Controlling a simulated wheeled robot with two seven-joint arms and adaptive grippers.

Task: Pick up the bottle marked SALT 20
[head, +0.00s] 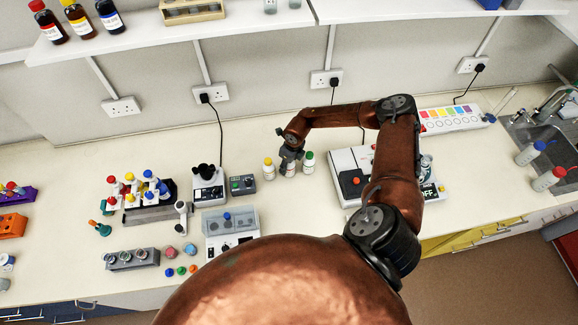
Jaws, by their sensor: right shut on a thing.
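Three small white bottles stand in a row at the middle of the bench. The left bottle (268,169) has a yellow cap and the right bottle (308,163) has a green cap. My right gripper (290,155) is shut on the middle bottle (290,171), between the other two. The gripper hides this bottle's top. The labels are too small to read, so I cannot tell which one is marked SALT 20. I cannot tell whether the held bottle touches the bench. My left gripper is not in view.
A balance-like device (350,180) stands just right of the bottles, partly behind my right arm. A black-and-white instrument (208,188) and a small dark box (242,184) stand to the left. The bench in front of the bottles is clear. A sink (545,135) is at far right.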

